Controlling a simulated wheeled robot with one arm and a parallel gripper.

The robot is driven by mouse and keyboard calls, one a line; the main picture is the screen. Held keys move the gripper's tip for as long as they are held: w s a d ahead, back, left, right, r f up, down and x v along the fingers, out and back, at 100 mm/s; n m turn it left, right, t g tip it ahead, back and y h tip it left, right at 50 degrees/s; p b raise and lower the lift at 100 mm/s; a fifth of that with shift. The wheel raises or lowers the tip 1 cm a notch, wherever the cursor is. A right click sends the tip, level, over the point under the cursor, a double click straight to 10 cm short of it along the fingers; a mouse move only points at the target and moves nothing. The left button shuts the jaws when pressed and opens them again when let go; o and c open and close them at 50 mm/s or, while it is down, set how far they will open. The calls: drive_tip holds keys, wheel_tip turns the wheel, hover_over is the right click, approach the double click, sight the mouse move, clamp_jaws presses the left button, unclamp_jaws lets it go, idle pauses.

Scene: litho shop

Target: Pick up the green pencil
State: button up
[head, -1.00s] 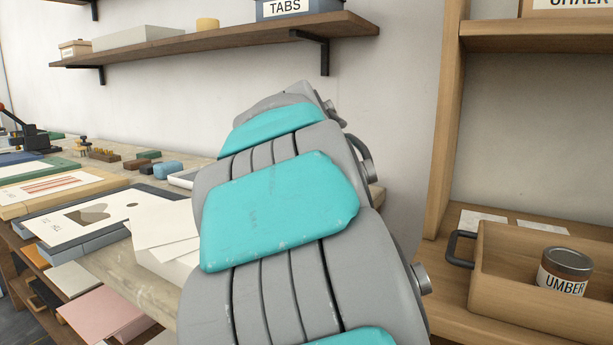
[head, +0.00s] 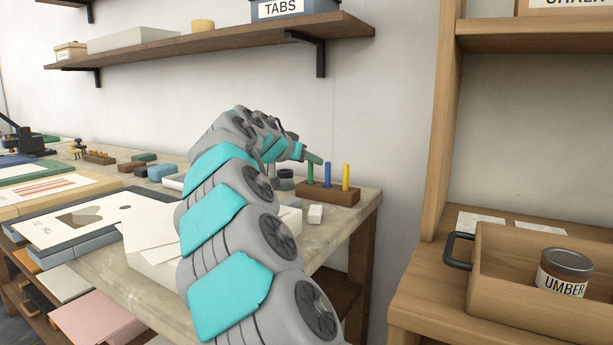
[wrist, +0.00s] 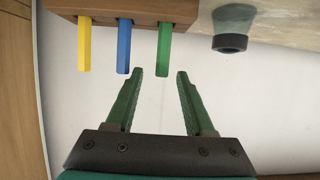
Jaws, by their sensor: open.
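The green pencil (head: 310,174) stands upright in a brown wooden block (head: 343,197) at the far right end of the workbench. A blue pencil (head: 328,175) and a yellow pencil (head: 346,177) stand in the same block. My gripper (head: 314,158) is close to the top of the green pencil in the head view. In the wrist view, which looks inverted, my gripper (wrist: 159,74) is open and empty. The tip of the green pencil (wrist: 164,48) shows between its two fingertips. I cannot tell the depth between them.
A dark round pot (wrist: 230,42) is beside the block. A white eraser-like piece (head: 315,214) lies in front of it. A wall shelf (head: 240,36) hangs above the bench. A wooden tray (head: 490,290) with an UMBER tin (head: 563,274) stands at right.

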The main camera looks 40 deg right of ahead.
drive_tip(key=p+x, duration=0.1)
drive_tip(key=x, duration=0.4)
drive_tip(key=shift+w+d+f, duration=0.15)
drive_tip(key=shift+d+f, duration=0.1)
drive_tip(key=shift+f, duration=0.1)
drive_tip(key=shift+c, duration=0.2)
drive_tip(key=shift+r, duration=0.1)
clamp_jaws()
